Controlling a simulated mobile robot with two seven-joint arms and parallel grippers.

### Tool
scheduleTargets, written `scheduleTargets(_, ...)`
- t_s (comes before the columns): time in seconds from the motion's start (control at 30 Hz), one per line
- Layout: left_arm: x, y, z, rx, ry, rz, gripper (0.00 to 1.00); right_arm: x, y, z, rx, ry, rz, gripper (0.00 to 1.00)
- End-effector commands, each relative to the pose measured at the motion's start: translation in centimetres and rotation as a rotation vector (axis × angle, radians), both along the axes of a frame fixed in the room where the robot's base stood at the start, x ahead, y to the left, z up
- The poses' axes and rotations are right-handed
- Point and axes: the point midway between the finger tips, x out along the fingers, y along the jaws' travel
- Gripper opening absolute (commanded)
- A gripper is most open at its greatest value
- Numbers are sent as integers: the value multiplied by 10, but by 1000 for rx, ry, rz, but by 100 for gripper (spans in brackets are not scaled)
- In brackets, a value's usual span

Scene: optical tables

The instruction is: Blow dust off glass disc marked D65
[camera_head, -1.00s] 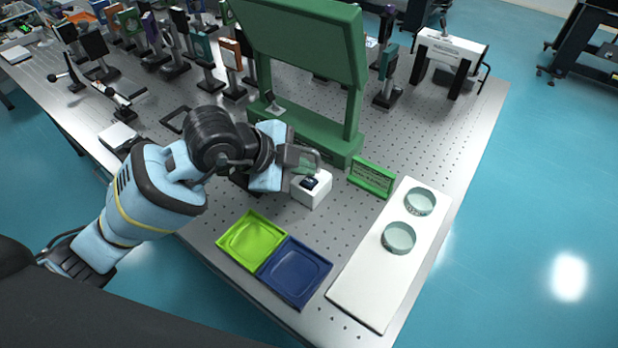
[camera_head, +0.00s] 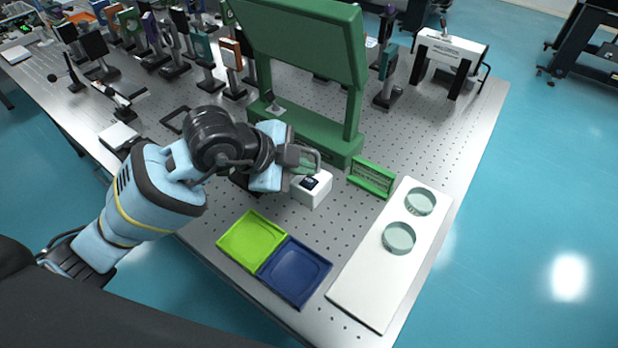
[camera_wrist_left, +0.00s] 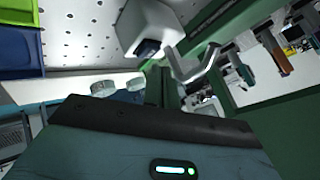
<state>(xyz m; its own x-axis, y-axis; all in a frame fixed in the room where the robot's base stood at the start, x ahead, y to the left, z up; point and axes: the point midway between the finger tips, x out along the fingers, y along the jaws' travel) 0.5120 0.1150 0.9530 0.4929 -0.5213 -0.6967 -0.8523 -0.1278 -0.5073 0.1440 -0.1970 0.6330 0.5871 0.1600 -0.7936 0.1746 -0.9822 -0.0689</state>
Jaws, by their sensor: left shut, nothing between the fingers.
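Two clear glass discs lie on a white board at the right of the table, a nearer disc (camera_head: 398,238) and a farther disc (camera_head: 420,201). I cannot read a D65 mark on either. They also show small in the left wrist view, as one disc (camera_wrist_left: 103,88) and another (camera_wrist_left: 134,84). My left gripper (camera_head: 312,161) is shut and empty, just above and behind a white block (camera_head: 313,195) with a dark top piece (camera_head: 311,183). The block also shows close by the fingers in the left wrist view (camera_wrist_left: 150,22). My right gripper is out of view.
A lime tray (camera_head: 251,213) and a navy tray (camera_head: 325,268) lie left of the white board (camera_head: 362,294). A small green sign (camera_head: 371,178) stands by the board. A tall green frame (camera_head: 351,130) rises behind my gripper. Several mounted optics crowd the back left.

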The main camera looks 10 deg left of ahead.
Motion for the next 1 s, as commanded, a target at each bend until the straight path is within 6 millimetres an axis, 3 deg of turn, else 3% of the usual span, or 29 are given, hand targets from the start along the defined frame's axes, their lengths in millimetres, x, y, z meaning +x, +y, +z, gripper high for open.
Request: scheduleTargets(1.0, 0, 0, -11, 0, 0, 0, 0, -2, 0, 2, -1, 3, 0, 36)
